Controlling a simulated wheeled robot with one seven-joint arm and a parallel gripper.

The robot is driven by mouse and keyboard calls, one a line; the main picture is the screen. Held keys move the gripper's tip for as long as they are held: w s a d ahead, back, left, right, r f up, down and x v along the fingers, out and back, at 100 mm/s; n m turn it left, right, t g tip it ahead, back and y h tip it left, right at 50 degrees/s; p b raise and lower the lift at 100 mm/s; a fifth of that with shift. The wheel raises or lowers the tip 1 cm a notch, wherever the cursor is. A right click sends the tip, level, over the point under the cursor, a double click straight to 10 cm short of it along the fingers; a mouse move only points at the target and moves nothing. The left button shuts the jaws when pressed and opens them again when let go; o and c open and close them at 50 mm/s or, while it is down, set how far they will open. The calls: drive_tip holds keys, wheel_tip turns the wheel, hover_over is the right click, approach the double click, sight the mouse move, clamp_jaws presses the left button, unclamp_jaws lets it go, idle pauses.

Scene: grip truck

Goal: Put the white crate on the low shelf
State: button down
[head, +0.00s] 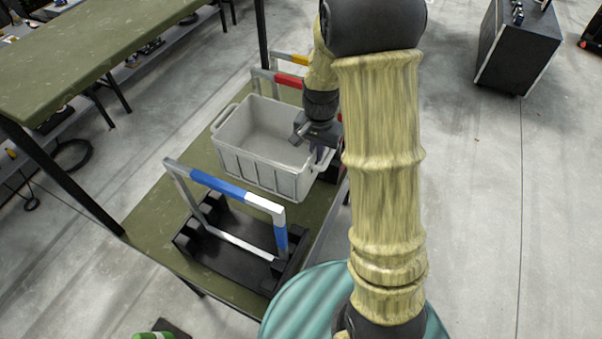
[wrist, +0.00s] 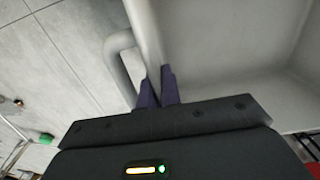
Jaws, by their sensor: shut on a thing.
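The white crate (head: 262,178) is an open, empty-looking box over the green low shelf (head: 150,205), between a blue-and-white handled rack and a red-handled one. My gripper (head: 322,153) is at the crate's right end, shut on its rim or handle there. In the wrist view, the purple fingertips (wrist: 159,90) close on the crate's pale rim, beside a looped handle (wrist: 118,60). The crate looks about level. I cannot tell whether its bottom touches the shelf.
The blue-and-white handled black rack (head: 238,240) stands close in front of the crate. A red handle (head: 289,80) and a yellow one are close behind. A higher green surface (head: 90,50) is at upper left. A black case (head: 515,50) stands at upper right; floor between is clear.

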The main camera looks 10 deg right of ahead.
sight(315, 176)
wheel_tip(315, 176, down, 11)
drive_tip(key=p, duration=0.2)
drive_tip(key=shift+w+r+p, duration=0.1)
drive_tip(key=shift+r+p, duration=0.05)
drive_tip(key=shift+p, duration=0.15)
drive_tip(key=shift+f+p, duration=0.7)
drive_tip(key=shift+f, duration=1.45)
drive_tip(key=shift+f, duration=0.15)
drive_tip(key=c, duration=1.6)
unclamp_jaws()
drive_tip(key=shift+r+b, duration=2)
drive_tip(key=shift+r, duration=4.15)
